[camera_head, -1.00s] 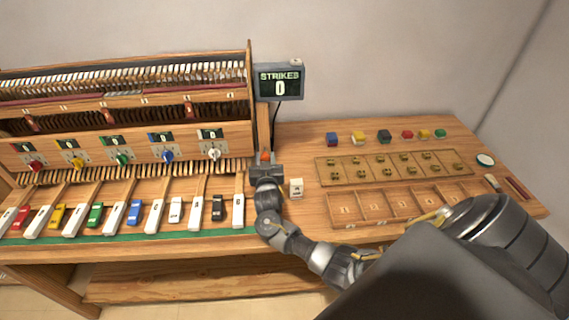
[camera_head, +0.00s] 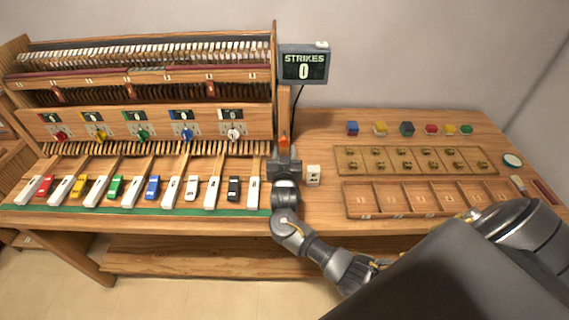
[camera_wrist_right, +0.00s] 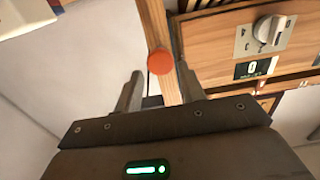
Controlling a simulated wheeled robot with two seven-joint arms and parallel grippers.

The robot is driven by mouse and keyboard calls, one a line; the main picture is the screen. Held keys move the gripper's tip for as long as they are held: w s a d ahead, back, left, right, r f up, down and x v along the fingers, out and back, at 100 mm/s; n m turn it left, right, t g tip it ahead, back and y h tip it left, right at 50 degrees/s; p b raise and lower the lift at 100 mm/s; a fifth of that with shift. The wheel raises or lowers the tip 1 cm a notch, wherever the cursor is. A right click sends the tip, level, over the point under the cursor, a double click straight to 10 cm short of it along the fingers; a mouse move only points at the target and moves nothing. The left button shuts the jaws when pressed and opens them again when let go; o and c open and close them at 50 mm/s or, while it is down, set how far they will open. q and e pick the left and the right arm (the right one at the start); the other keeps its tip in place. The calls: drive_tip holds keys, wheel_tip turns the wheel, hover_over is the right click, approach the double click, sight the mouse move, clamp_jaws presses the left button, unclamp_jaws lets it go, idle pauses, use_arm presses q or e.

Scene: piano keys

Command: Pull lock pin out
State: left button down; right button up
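The lock pin shows as an orange knob (camera_head: 284,141) on the upright wooden post at the right end of the piano cabinet. In the right wrist view the round orange knob (camera_wrist_right: 161,61) lies between and slightly beyond the fingertips. My right gripper (camera_head: 284,153) is just in front of and below the knob. In the right wrist view its two fingers (camera_wrist_right: 159,72) are apart, with nothing held between them. I cannot tell whether a finger touches the knob. My left gripper is not in view.
A strikes display (camera_head: 304,66) reading 0 stands above the post. The piano cabinet (camera_head: 100,123) with knobs and keys fills the left. A small white block (camera_head: 313,176) stands right of my gripper. Trays (camera_head: 340,160) and coloured blocks are further right on the bench.

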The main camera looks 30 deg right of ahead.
drive_tip(key=b+v, duration=0.1)
drive_tip(key=v, duration=0.5)
drive_tip(key=shift+s, duration=0.15)
drive_tip(key=shift+a, duration=0.1)
